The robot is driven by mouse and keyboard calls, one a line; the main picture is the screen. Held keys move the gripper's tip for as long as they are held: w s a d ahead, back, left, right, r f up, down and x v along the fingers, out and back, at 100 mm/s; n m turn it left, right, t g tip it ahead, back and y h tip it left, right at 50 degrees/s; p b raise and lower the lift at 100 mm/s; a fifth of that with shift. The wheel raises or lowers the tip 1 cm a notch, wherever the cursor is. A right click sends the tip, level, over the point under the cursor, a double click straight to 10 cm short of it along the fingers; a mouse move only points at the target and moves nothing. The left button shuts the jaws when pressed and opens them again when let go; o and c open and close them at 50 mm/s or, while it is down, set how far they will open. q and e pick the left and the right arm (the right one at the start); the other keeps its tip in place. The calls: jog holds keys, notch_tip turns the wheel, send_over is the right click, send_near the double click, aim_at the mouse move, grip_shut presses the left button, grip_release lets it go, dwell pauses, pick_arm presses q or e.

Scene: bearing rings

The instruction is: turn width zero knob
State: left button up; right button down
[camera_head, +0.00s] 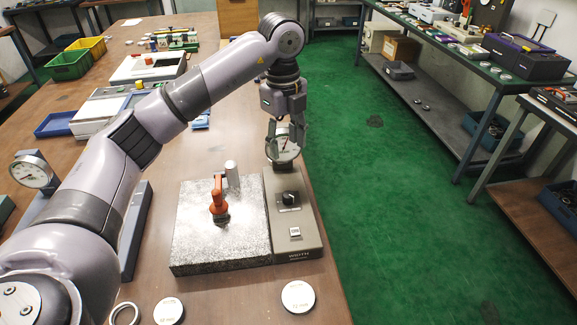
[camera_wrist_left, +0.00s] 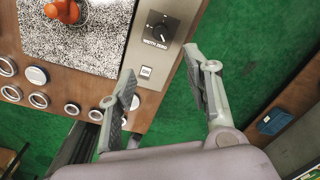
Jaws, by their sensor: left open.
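The width zero knob (camera_head: 289,198) is a black dial on the top of a grey-beige gauge unit (camera_head: 310,240) beside a speckled granite block. In the left wrist view the knob (camera_wrist_left: 160,29) shows above the label "WIDTH ZERO", with a small white display (camera_wrist_left: 146,71) below it. My left gripper (camera_head: 285,125) is open and empty, above the far end of the unit and in front of a round white dial. In the left wrist view its two fingers (camera_wrist_left: 160,85) are spread apart, and the knob lies beyond them, not touched. My right gripper is not in view.
The granite block (camera_head: 230,245) carries an orange clamp (camera_head: 218,200) and a metal cylinder (camera_head: 232,172). Round discs (camera_head: 298,297) and rings lie on the near table. A dial gauge (camera_head: 32,172) stands at the left. Green floor is free to the right.

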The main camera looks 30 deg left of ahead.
aim_at(288, 194)
pick_arm(q)
jog(key=f, duration=0.5)
jog(key=f+p, duration=0.1)
jog(key=f, duration=0.5)
jog(key=f+p, duration=0.1)
jog(key=f, duration=0.4)
jog(key=shift+w+f, duration=0.3)
jog(key=shift+f, duration=0.05)
jog(key=shift+c, duration=0.3)
grip_shut()
